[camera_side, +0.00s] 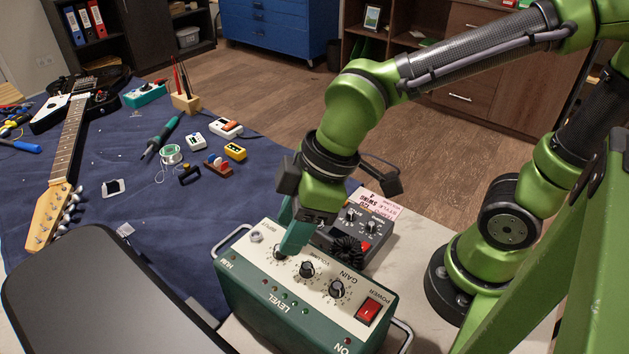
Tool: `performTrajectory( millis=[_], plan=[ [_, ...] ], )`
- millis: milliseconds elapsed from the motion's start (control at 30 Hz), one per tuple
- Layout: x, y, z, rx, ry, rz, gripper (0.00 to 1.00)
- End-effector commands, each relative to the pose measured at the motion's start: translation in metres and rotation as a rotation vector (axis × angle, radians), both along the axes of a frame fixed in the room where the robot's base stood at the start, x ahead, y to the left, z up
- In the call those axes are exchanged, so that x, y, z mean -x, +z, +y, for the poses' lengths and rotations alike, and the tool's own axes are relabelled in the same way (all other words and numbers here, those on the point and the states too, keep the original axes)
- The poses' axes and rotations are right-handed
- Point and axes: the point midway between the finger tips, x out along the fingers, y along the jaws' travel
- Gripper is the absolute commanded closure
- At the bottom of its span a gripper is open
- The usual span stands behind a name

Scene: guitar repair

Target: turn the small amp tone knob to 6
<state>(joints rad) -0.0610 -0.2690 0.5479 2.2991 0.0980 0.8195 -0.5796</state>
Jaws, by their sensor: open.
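The small amp (236,290) is a green and cream box with metal side handles at the front centre. Its panel carries a gain knob (337,289), a volume knob (306,269) and a third knob (279,253) at the left end of the row. The third knob is mostly hidden by my gripper (285,249), and I cannot read its label or setting. My gripper points down with teal fingers and is open at that knob. I cannot tell whether the fingers touch it.
A grey device with knobs (372,226) and a coiled black cable stands right behind the amp. A dark flat panel (100,295) lies at the front left. A red power switch (369,310) is on the amp's right end. A guitar (66,150) and small tools lie on the blue cloth.

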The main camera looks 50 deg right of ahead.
Motion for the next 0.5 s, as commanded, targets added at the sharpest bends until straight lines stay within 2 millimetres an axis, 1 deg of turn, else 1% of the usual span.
performTrajectory(
  millis=[33, 100, 200, 333, 500],
  plan=[
    [-0.001, -0.009, 0.002, 0.000, 0.000, 0.007, 0.55],
    [-0.004, -0.017, 0.004, 0.003, -0.001, 0.004, 0.55],
    [-0.007, -0.025, 0.006, 0.001, -0.001, 0.003, 0.55],
    [-0.008, -0.029, 0.008, 0.000, -0.001, 0.000, 0.55],
    [-0.008, -0.029, 0.009, -0.001, 0.000, -0.001, 0.55]
  ],
)
